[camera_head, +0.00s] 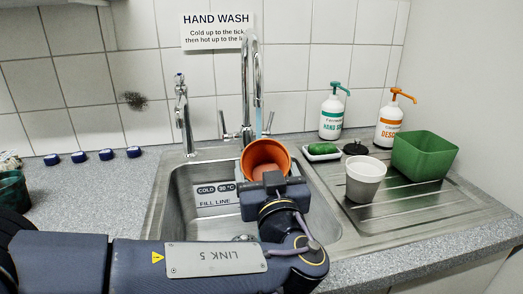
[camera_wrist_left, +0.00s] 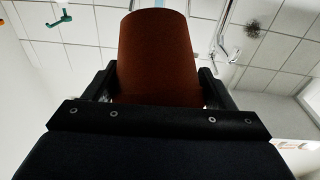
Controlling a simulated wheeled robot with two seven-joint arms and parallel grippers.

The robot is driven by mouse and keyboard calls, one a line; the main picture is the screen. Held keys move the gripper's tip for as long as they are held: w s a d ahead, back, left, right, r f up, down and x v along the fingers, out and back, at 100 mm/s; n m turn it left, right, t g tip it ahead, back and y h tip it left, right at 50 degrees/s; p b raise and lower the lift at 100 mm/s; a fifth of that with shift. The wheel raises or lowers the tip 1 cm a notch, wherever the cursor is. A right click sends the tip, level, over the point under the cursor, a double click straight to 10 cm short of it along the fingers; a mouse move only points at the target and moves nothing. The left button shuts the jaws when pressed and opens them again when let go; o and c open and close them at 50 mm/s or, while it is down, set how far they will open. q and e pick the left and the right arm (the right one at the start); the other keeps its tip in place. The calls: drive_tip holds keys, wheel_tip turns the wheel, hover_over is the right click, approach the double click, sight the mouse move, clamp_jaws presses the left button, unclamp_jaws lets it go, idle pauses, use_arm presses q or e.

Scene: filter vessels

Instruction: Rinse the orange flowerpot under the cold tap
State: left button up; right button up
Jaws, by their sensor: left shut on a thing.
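The orange flowerpot (camera_head: 264,151) is over the sink, tilted so that its open mouth shows in the head view. My left gripper (camera_head: 272,186) is shut on it from the front. In the left wrist view the flowerpot (camera_wrist_left: 158,55) sits between the two dark fingers (camera_wrist_left: 156,88). The tall chrome tap (camera_head: 247,80) stands behind the flowerpot, with its spout above it. A thin pale blue stream (camera_head: 258,117) runs down from the spout towards the flowerpot's back edge; where it lands is hard to tell. My right gripper is not in view.
The steel sink (camera_head: 180,190) has a fill line and a temperature label. A smaller tap (camera_head: 182,112) stands left. The drainboard holds a white cup (camera_head: 364,180), a green tub (camera_head: 424,156) and a green-topped dish (camera_head: 322,149). Two pump bottles (camera_head: 333,112) stand behind.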

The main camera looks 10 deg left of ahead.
use_arm(q)
drive_tip(key=s+d+r+b, duration=0.1)
drive_tip(key=s+r, duration=0.3)
drive_tip(key=shift+s+d, duration=0.25)
drive_tip(key=shift+s, duration=0.15)
idle(0.4)
